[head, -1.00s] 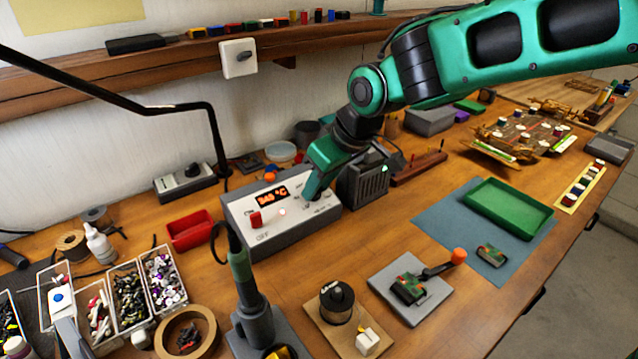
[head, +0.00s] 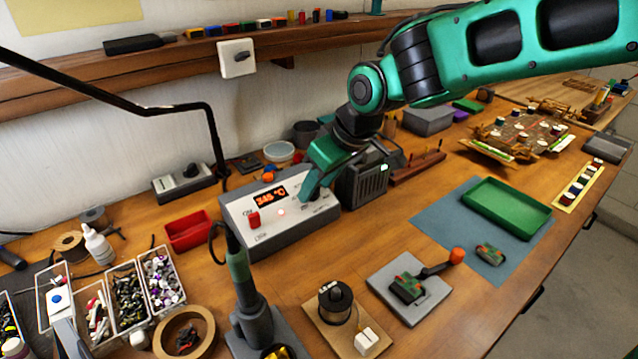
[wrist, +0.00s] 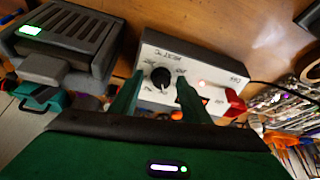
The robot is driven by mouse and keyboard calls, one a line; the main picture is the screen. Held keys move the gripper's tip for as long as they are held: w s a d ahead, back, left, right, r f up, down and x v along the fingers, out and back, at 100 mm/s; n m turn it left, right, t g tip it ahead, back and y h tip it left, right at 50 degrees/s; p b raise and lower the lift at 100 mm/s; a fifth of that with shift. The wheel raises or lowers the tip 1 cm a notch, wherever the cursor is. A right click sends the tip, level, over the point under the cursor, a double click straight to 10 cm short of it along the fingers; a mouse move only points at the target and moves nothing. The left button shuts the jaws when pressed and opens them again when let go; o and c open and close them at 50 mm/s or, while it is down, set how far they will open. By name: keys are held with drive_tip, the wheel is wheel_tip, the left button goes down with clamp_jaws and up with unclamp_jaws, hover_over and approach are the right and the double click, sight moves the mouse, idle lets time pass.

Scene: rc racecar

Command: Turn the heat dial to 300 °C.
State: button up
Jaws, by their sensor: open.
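The soldering station (head: 262,215) is a white-faced box on the bench. Its orange display (head: 270,196) appears to read 345 °C. The heat dial (wrist: 160,77) is a black knob with a pale pointer mark, seen in the wrist view on the station's face. My gripper (wrist: 160,84) is open, with one green finger on each side of the dial; I cannot tell whether either finger touches it. In the head view my gripper (head: 311,190) covers the dial at the right of the panel. A red switch (head: 254,219) sits at the panel's left.
A dark vented box (head: 366,184) stands close to the right of the station. A soldering iron in its stand (head: 250,310) is in front, its cable to the left. A red tray (head: 188,231) lies left. A blue mat (head: 440,222) with a green tray (head: 507,208) lies right.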

drive_tip(key=v, duration=1)
drive_tip(key=shift+d+r, duration=0.2)
drive_tip(key=shift+d, duration=0.05)
drive_tip(key=s+d+f+m+h, duration=0.1)
drive_tip(key=d+f+m, duration=0.15)
drive_tip(key=d, duration=0.65)
drive_tip(key=s+d+f+m+h, duration=0.1)
drive_tip(key=d+m, duration=0.2)
drive_tip(key=d, duration=0.6)
drive_tip(key=s+d+f+m+h, duration=0.1)
drive_tip(key=d+f+m+h, duration=0.15)
drive_tip(key=d, duration=0.75)
drive_tip(key=s+d+f+m+g, duration=0.1)
drive_tip(key=s+d+f+m, duration=0.2)
drive_tip(key=s+d, duration=0.4)
drive_tip(key=s+d+f+m+g, duration=0.2)
drive_tip(key=s+d+m, duration=0.4)
drive_tip(key=s, duration=0.5)
drive_tip(key=shift+s+d+f, duration=0.2)
drive_tip(key=shift+d+f, duration=0.35)
drive_tip(key=shift+d, duration=0.05)
drive_tip(key=shift+y, duration=0.25)
